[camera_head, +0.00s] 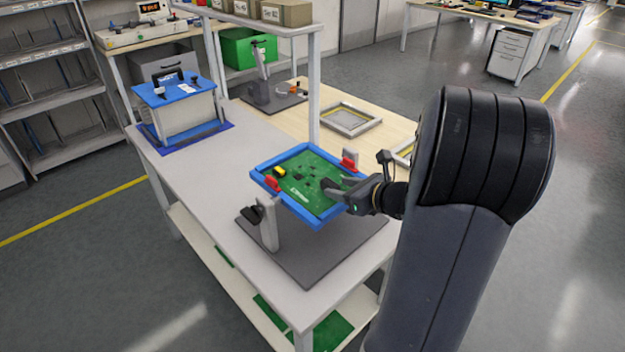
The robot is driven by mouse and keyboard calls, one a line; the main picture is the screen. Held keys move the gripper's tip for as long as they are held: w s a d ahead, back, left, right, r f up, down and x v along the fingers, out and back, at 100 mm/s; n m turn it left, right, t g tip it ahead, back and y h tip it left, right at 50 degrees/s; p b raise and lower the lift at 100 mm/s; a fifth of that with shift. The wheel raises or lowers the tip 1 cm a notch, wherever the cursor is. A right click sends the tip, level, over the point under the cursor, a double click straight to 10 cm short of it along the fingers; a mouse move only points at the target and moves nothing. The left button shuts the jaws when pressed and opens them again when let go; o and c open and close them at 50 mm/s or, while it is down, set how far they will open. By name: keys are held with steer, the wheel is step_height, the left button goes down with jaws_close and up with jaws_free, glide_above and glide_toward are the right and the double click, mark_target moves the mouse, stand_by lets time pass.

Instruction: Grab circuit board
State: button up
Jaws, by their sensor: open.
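A green circuit board (305,177) with small dark and yellow parts lies in a blue frame (279,198). The frame is held tilted above a dark grey mat by a stand with a grey post (268,224). Red clips (272,184) sit on two sides of the frame. My gripper (335,188) reaches in from the right and is open, with its fingers over the right part of the board. I cannot tell whether the fingers touch the board. The gripper hides part of the frame's right side.
The dark mat (312,262) lies on a light workbench (200,185). A blue-topped box (180,105) stands at the bench's far left. A shelf post (313,90) rises behind the frame. An empty tray (348,119) lies on the wooden table behind. Green boards lie on the lower shelf.

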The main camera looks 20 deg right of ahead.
mark_target(329, 182)
steer(key=x, duration=0.5)
steer(key=shift+w+d+r+p, duration=0.15)
steer(key=shift+w+d+p, duration=0.1)
steer(key=shift+w+p, duration=0.1)
steer(key=shift+s, duration=0.1)
jaws_close()
